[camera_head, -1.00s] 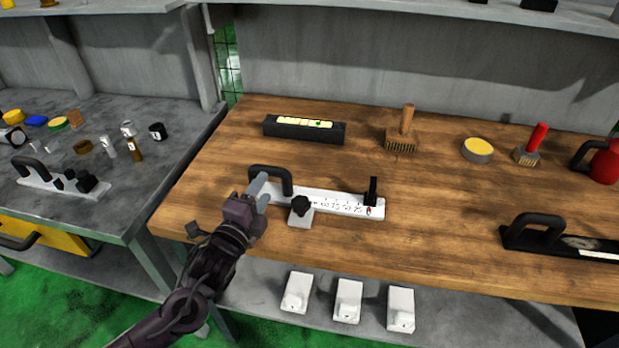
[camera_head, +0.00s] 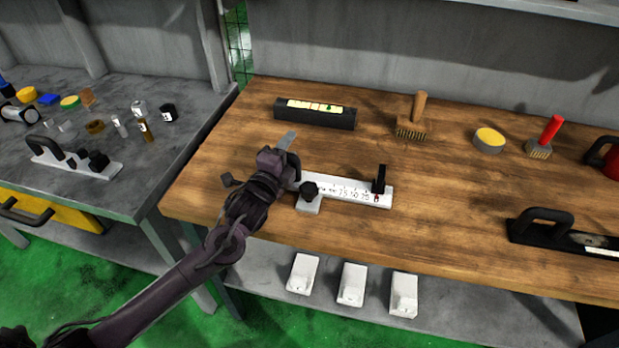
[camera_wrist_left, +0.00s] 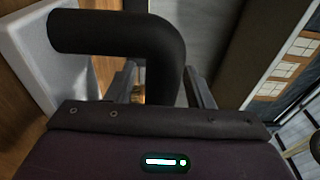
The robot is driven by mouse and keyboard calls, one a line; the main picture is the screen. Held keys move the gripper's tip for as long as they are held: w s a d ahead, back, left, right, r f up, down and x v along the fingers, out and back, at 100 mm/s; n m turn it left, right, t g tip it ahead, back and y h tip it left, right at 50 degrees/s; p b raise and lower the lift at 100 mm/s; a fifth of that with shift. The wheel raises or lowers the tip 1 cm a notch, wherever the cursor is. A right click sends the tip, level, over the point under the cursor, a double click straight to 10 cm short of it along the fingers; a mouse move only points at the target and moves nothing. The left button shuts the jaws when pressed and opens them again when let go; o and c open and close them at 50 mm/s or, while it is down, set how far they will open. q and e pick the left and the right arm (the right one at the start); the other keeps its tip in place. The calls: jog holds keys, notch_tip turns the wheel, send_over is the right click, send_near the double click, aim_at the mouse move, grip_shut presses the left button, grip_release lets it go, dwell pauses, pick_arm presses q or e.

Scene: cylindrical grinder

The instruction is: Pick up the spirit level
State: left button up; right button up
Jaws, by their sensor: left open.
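The black bar with a pale yellow strip and a green mark (camera_head: 315,112), which looks like the spirit level, lies at the back of the wooden bench. In the left wrist view this black handle (camera_wrist_left: 125,35) crosses close in front of the open fingers (camera_wrist_left: 165,85). My right gripper is out of view.
Along the back are a wooden-handled brush (camera_head: 411,128), a round yellow-topped tin (camera_head: 489,140) and a red-handled brush (camera_head: 545,142). A black tool with a handle (camera_head: 560,232) lies at the right. The middle-right bench top is clear.

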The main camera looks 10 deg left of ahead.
pick_arm(q)
grip_shut()
dwell(1.2)
jog(key=shift+r, duration=0.1)
